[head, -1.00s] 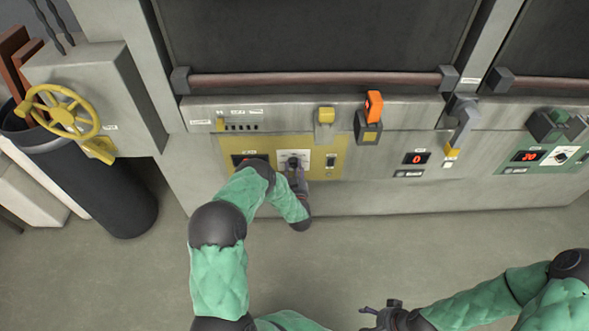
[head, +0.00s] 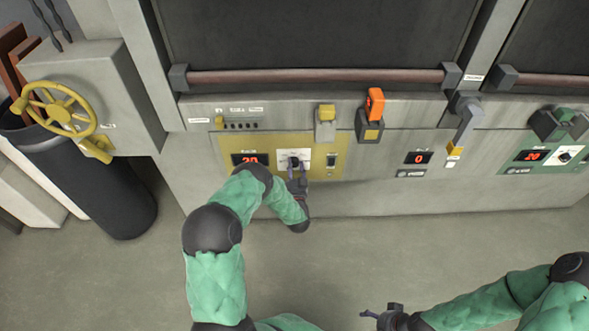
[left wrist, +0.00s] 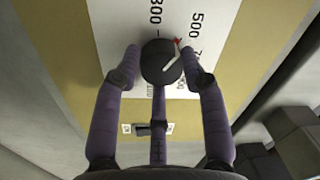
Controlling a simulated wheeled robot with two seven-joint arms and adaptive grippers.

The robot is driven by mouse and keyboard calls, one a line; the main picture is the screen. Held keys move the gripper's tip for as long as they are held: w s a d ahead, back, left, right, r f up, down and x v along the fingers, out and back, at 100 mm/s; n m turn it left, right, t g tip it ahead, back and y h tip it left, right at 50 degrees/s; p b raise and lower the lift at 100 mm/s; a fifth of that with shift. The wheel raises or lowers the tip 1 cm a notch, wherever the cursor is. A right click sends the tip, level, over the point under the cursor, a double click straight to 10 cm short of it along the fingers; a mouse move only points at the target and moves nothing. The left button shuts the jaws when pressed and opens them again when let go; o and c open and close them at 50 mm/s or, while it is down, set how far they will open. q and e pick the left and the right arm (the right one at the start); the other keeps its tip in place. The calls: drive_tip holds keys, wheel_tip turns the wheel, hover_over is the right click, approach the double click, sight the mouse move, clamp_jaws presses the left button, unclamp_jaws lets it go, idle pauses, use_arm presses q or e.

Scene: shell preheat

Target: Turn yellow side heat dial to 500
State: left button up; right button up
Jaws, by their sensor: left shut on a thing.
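The yellow side panel (head: 340,146) holds a red-digit display (head: 250,159), partly hidden by my arm, that seems to read 20. The black heat dial (left wrist: 160,63) sits on a white plate (left wrist: 117,32) with labels 300 and 500, and a third label partly hidden. Its white line points up and right, towards a red mark (left wrist: 178,41) beside 500; I cannot tell the exact setting. My left gripper (left wrist: 161,52) is shut on the dial, with fingers at both sides. My right gripper (head: 378,316) is low in the head view, away from the panel, its jaws unclear.
A switch (head: 331,160) sits right of the dial. Above are a yellow-topped lever (head: 325,120) and an orange-handled one (head: 375,105). A green panel (head: 524,164) is at far right. A yellow handwheel (head: 62,110) and dark bin (head: 100,195) stand left. The floor in front is clear.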

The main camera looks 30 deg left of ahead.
use_arm(q)
drive_tip(key=shift+s+a+f+m, duration=0.2)
drive_tip(key=shift+s+f+m, duration=0.05)
drive_tip(key=shift+m, duration=0.15)
drive_tip(key=o, duration=1.1)
drive_tip(key=shift+a, duration=0.1)
drive_tip(key=shift+r, duration=0.15)
drive_tip(key=shift+w, duration=0.1)
drive_tip(key=shift+d, duration=0.2)
drive_tip(key=v, duration=1.2)
drive_tip(key=shift+a, duration=0.1)
drive_tip(key=shift+o, duration=0.2)
